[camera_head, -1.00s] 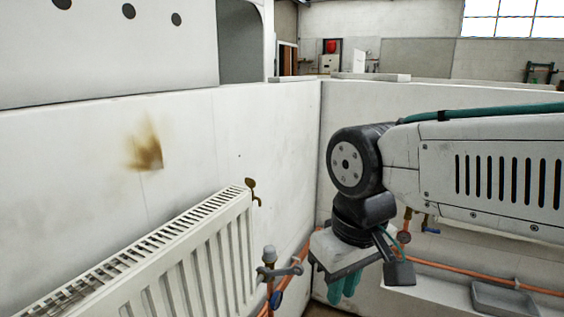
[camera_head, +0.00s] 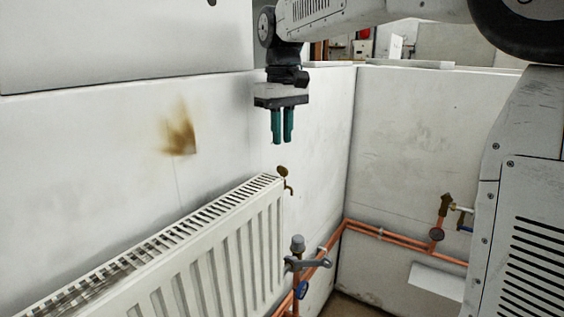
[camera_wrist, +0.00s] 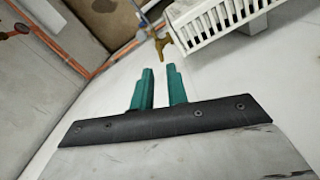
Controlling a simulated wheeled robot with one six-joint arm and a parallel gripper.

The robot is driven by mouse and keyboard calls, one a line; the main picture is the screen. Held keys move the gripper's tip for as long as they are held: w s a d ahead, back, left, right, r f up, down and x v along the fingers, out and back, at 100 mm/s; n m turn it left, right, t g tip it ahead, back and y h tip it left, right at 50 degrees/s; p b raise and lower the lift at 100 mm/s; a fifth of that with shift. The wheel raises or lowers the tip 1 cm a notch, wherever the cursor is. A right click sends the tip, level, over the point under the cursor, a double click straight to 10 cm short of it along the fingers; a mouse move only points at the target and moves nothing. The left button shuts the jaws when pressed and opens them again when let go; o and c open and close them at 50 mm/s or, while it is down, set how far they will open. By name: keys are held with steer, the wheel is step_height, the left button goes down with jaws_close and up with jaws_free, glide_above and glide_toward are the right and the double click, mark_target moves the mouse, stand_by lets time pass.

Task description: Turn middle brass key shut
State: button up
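A small brass key (camera_head: 284,174) with a bent spout sits at the top right corner of the white radiator (camera_head: 215,235). It also shows in the wrist view (camera_wrist: 160,42), beyond my fingertips. My gripper (camera_head: 282,141) points down with its two teal fingers above the key in the head view, apart from it. In the wrist view a clear gap shows between the fingers (camera_wrist: 159,72), with nothing between them. I cannot tell how far the gripper is from the wall or the key's exact turn position.
A grey-capped valve (camera_head: 297,246) with a grey wrench-like lever stands at the radiator's right end. Copper pipes (camera_head: 390,236) run along the right wall, with another brass valve (camera_head: 445,207) there. A white wall (camera_head: 100,145) with a brown stain (camera_head: 180,135) stands behind the radiator.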

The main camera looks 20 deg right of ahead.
mark_target(282, 167)
step_height(282, 167, down, 7)
steer(key=shift+f, duration=0.15)
steer(key=shift+c, duration=0.2)
jaws_close()
